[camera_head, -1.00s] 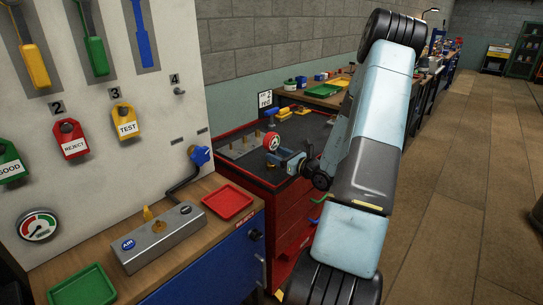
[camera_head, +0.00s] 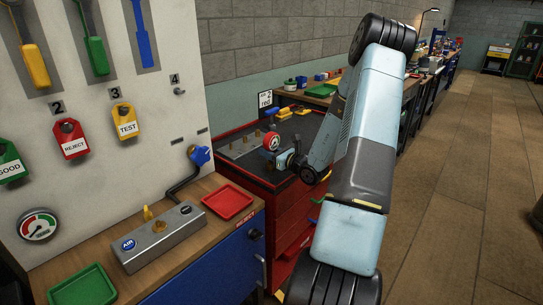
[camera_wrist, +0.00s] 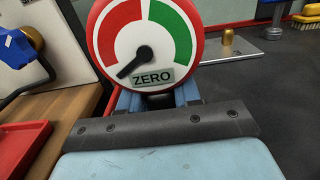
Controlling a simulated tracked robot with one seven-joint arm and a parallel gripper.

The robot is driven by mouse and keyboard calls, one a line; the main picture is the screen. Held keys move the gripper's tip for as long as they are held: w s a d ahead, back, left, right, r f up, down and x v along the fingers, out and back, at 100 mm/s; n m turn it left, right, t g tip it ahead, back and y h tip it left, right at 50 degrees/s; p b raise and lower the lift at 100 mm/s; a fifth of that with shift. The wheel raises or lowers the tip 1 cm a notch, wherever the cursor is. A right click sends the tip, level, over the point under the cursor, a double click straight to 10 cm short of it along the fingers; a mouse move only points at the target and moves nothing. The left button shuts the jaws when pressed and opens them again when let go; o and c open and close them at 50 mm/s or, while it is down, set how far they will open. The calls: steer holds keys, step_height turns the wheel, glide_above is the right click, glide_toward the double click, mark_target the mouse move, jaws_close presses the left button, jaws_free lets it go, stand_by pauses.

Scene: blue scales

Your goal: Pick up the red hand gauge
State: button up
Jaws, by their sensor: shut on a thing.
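The red hand gauge (camera_head: 272,141) has a round red rim and a white face with a red and green scale. In the wrist view the gauge (camera_wrist: 146,42) fills the top middle, its face toward the camera, with a dark needle and a ZERO label. My gripper (camera_head: 284,157) is shut on the gauge, below its dial, over the red cabinet's dark top. In the wrist view my gripper (camera_wrist: 158,99) shows just under the dial. The held part of the gauge is mostly hidden by the dial and the fingers.
The red cabinet (camera_head: 232,175) carries a metal plate (camera_head: 243,145) with brass pegs and a sign (camera_head: 265,97) reading "2 red". A wooden bench with a red tray (camera_head: 229,203) and a grey air unit (camera_head: 158,236) stands in front. A tool panel (camera_head: 110,95) rises at left.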

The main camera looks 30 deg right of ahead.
jaws_close()
